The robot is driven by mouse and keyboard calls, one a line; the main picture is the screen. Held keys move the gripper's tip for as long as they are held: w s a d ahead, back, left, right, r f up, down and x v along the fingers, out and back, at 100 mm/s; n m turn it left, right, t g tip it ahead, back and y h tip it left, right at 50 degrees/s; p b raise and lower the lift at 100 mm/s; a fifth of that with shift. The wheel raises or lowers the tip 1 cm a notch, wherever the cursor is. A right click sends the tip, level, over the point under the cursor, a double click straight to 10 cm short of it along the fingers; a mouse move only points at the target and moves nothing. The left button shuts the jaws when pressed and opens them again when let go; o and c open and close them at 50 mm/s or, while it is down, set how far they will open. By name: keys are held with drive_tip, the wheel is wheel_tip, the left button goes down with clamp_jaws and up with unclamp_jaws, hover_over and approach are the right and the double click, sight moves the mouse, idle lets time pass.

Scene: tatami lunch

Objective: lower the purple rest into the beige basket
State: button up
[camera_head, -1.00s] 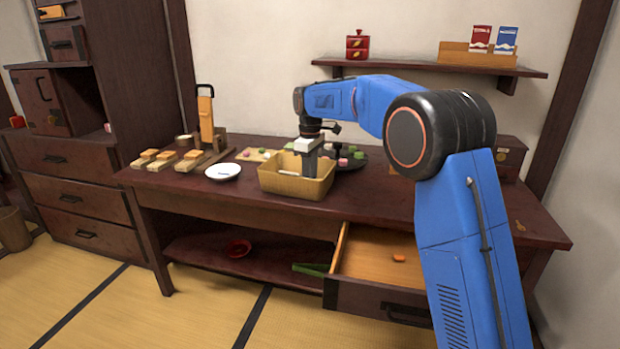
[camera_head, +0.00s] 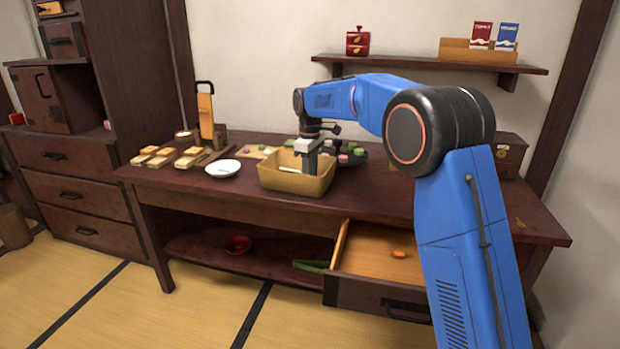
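The beige basket (camera_head: 290,182) stands on the dark red table, near its middle. My gripper (camera_head: 309,170) points down over the right part of the basket, with its lower end at or just inside the rim. Its fingertips are hidden or too small to make out, so I cannot tell whether it is open or shut. I cannot make out a purple rest; it may be hidden by the gripper or the basket wall. A pale, whitish thing (camera_head: 289,169) shows inside the basket, left of the gripper.
A white bowl (camera_head: 223,168) stands left of the basket. A dark round tray (camera_head: 352,158) with pink and green pieces is behind it to the right. An open drawer (camera_head: 375,262) holds a small orange thing (camera_head: 399,254). A wall shelf (camera_head: 430,63) hangs above my arm.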

drive_tip(key=shift+f, duration=0.55)
idle(0.4)
drive_tip(key=o, duration=1.1)
drive_tip(key=shift+r, duration=0.15)
wheel_tip(320, 180, up, 16)
drive_tip(key=s+d+r+m+t, duration=0.1)
drive_tip(key=s+d+r+m, duration=0.3)
drive_tip(key=s+d, duration=0.7)
drive_tip(key=s+d+f+m+t, duration=0.1)
drive_tip(key=s+d, duration=0.4)
drive_tip(key=s, duration=0.2)
drive_tip(key=s+d+m, duration=0.2)
drive_tip(key=s+d, duration=0.2)
drive_tip(key=s, duration=0.3)
drive_tip(key=s+d+f+m+t, duration=0.1)
drive_tip(key=s+d+f+m, duration=0.2)
drive_tip(key=s+f, duration=0.6)
drive_tip(key=s+d+f+m+t, duration=0.1)
drive_tip(key=s+d+f+m, duration=0.2)
drive_tip(key=s, duration=1.4)
drive_tip(key=d+f, duration=0.3)
drive_tip(key=f, duration=0.4)
drive_tip(key=shift+s+f+t, duration=0.2)
drive_tip(key=shift+t, duration=0.2)
